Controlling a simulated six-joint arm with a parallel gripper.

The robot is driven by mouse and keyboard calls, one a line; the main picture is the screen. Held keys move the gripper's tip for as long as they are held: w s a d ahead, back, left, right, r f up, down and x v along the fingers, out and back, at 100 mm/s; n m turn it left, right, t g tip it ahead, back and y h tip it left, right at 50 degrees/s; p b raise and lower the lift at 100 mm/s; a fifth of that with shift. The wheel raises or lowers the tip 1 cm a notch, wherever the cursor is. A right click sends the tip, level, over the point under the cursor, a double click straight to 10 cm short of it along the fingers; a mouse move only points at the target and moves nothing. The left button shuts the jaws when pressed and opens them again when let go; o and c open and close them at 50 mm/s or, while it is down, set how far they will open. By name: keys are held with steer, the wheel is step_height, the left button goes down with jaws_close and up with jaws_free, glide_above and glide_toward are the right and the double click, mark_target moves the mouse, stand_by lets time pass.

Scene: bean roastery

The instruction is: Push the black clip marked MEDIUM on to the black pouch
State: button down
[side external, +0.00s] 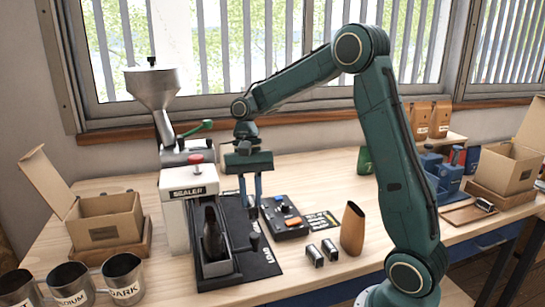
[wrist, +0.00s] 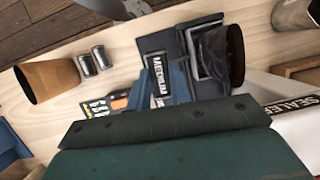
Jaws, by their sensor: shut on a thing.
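My gripper (wrist: 160,88) is shut on the black clip marked MEDIUM (wrist: 156,70); its white lettering shows between the two blue fingers in the wrist view. In the side view my gripper (side external: 251,203) points down, right of the pouch, and the clip is too small there to make out clearly. The black pouch (side external: 213,238) stands upright in a dark holder in front of the sealer. In the wrist view the pouch (wrist: 220,52) shows an open mouth, to the right of the clip and apart from it.
The white sealer (side external: 188,192) stands behind the pouch. A control box (side external: 288,222) with coloured buttons lies right of my gripper. A brown pouch (side external: 352,232) and two small dark clips (side external: 315,256) stand further right. Metal cups (side external: 122,278) and an open carton (side external: 110,222) are at the left.

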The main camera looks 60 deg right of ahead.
steer(key=w+a+r+h, duration=0.1)
steer(key=w+a+r, duration=0.5)
steer(key=w+a, duration=0.1)
steer(key=shift+r+n+t, duration=0.3)
steer(key=shift+t, duration=0.1)
steer(key=shift+a+f, duration=0.1)
steer(key=shift+f, duration=0.05)
steer(key=shift+w+d+x, duration=0.15)
steer(key=shift+d+x, duration=0.05)
steer(key=shift+x, duration=0.8)
steer(key=shift+w+d+x, duration=0.15)
steer(key=shift+x, duration=0.9)
steer(key=shift+w+d+x, duration=0.1)
steer(key=shift+d+x, duration=0.05)
steer(key=shift+x, duration=0.6)
steer(key=shift+w+d+x, duration=0.1)
steer(key=shift+x, duration=0.65)
stand_by(2.0)
steer(key=c, duration=0.7)
jaws_free()
